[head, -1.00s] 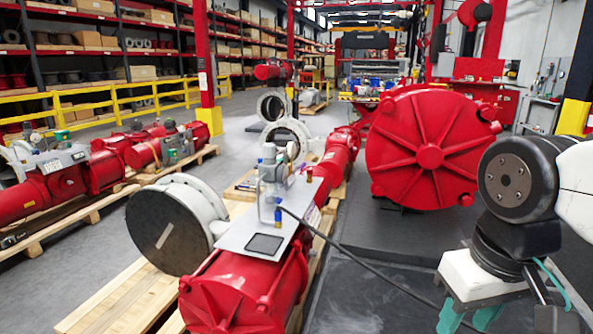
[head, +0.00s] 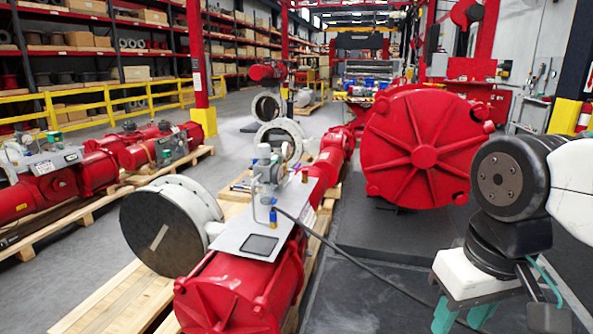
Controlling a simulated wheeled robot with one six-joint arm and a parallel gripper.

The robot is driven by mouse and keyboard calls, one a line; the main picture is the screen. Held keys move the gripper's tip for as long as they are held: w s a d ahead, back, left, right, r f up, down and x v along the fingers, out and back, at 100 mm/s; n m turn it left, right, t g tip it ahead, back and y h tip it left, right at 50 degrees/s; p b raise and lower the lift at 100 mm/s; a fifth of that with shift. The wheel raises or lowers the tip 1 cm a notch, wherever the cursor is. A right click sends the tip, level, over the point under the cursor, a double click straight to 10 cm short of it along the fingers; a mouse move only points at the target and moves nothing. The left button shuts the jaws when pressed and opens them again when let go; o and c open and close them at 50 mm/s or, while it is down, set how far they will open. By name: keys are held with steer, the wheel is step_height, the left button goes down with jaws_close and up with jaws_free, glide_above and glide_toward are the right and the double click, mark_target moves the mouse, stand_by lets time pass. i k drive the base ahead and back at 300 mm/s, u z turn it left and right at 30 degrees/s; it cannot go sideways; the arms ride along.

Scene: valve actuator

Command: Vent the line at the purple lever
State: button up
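A red valve actuator (head: 243,290) lies lengthwise on a wooden pallet, with a grey plate (head: 236,232) on top. A black hose (head: 345,255) runs from near the blue fitting toward the lower right. My gripper (head: 461,317) is at the lower right, well away from the plate. Its teal fingers are apart and nothing shows between them; their tips are near the picture's bottom edge.
A large red ribbed round housing (head: 424,152) stands behind my arm. A grey-black round flange (head: 162,232) sits left of the actuator. More red actuators (head: 62,185) lie on pallets at left, before a yellow railing (head: 110,100).

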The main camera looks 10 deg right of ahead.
mark_target(295, 168)
steer(key=z, duration=0.5)
steer(key=i, duration=0.65)
steer(key=z, duration=0.8)
steer(key=i, duration=1.9)
steer(key=u, duration=0.8)
steer(key=i, duration=0.35)
steer(key=u, duration=0.4)
